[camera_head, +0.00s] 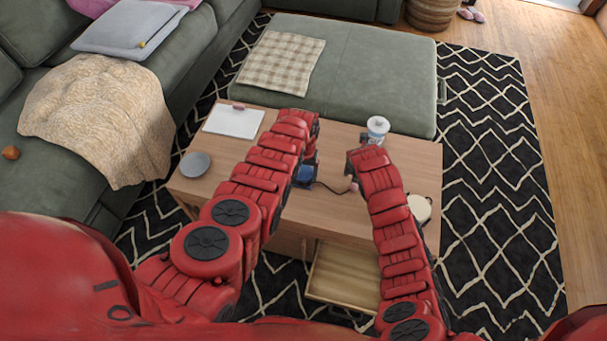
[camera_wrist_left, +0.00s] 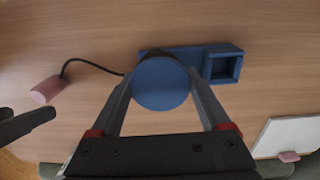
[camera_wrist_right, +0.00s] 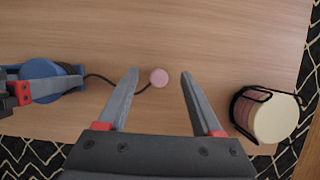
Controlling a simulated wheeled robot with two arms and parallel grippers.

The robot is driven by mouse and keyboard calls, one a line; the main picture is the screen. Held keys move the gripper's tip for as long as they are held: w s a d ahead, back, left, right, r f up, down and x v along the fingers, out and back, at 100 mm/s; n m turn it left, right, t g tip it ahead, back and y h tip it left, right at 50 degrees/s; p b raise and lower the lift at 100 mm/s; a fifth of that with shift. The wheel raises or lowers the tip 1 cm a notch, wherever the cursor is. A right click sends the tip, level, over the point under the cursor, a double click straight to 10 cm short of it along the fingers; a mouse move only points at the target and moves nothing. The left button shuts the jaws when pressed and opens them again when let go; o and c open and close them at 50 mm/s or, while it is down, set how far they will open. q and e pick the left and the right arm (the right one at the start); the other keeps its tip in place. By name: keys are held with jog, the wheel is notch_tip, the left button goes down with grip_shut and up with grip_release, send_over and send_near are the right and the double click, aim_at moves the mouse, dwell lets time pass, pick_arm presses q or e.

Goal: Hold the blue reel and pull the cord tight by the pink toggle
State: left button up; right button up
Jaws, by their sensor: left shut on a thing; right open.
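The blue reel (camera_wrist_left: 161,84) is a round drum on a blue base with a square open box (camera_wrist_left: 224,67) at one end. My left gripper (camera_wrist_left: 160,85) is shut on the reel, one finger on each side; in the head view the reel (camera_head: 306,174) is partly hidden by my left arm. A dark cord (camera_wrist_right: 100,77) runs from the reel to the pink toggle (camera_wrist_right: 159,77), lying slack in a curve on the table. My right gripper (camera_wrist_right: 159,82) is open, with the toggle between and slightly beyond its fingertips and apart from both. The toggle also shows in the left wrist view (camera_wrist_left: 46,90).
A cream round thing with a black frame (camera_wrist_right: 272,114) stands right of my right gripper. An open drawer (camera_head: 343,275) juts out in front.

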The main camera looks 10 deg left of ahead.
jog(key=v, duration=1.2)
pick_arm(q)
jog(key=o, duration=1.2)
jog(key=shift+o, duration=0.2)
pick_arm(e)
jog(key=shift+w, duration=0.1)
pick_arm(q)
jog(key=shift+r, duration=0.2)
